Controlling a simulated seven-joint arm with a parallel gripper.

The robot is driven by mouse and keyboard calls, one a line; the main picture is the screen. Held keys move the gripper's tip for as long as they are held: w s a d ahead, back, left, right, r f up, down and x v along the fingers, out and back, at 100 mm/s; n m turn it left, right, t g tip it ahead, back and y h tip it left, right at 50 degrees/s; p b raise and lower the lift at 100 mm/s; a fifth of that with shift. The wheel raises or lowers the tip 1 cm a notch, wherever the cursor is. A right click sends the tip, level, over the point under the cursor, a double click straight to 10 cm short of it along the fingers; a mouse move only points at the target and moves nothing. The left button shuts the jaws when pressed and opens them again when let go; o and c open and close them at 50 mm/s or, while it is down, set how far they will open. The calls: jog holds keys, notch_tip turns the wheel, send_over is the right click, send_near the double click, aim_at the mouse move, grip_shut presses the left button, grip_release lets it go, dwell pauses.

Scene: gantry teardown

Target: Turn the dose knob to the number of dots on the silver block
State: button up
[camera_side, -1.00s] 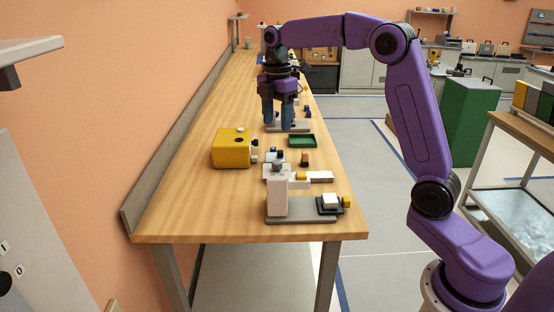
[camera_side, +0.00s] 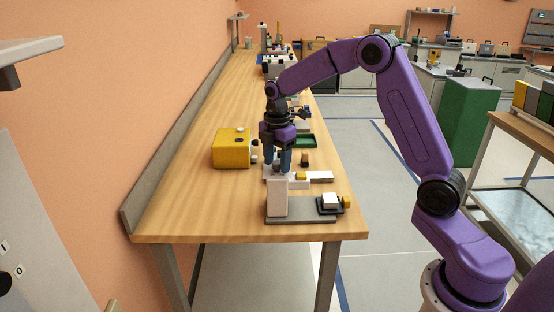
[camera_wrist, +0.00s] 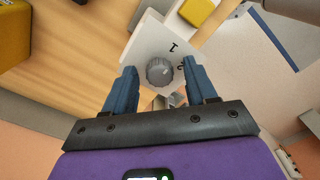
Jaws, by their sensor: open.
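The dose knob (camera_wrist: 159,71) is a round grey knob on a white plate (camera_wrist: 150,42) in the wrist view. A "1" and a second, partly hidden mark show on the plate beside it. A light pointer line on the knob faces right in that view. My gripper (camera_wrist: 160,74) is open, its two blue fingers on either side of the knob with gaps. In the side view my gripper (camera_side: 278,167) points down over the white plate and hides the knob. I cannot make out a silver block with dots in either view.
A yellow box (camera_side: 231,148) stands left of my gripper. A green tray (camera_side: 304,141) lies behind it to the right. A white upright block (camera_side: 278,196) stands on a grey base (camera_side: 300,214) in front. A small yellow block (camera_wrist: 197,12) sits near the plate. The left tabletop is clear.

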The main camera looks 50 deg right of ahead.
grip_shut()
jog(key=m, duration=0.5)
jog(key=shift+m, duration=0.4)
jog(key=m, duration=0.6)
jog(key=shift+r, duration=0.1)
jog(key=m, duration=0.6)
jog(key=shift+m, duration=0.3)
jog(key=m, duration=0.5)
jog(key=shift+m, duration=0.4)
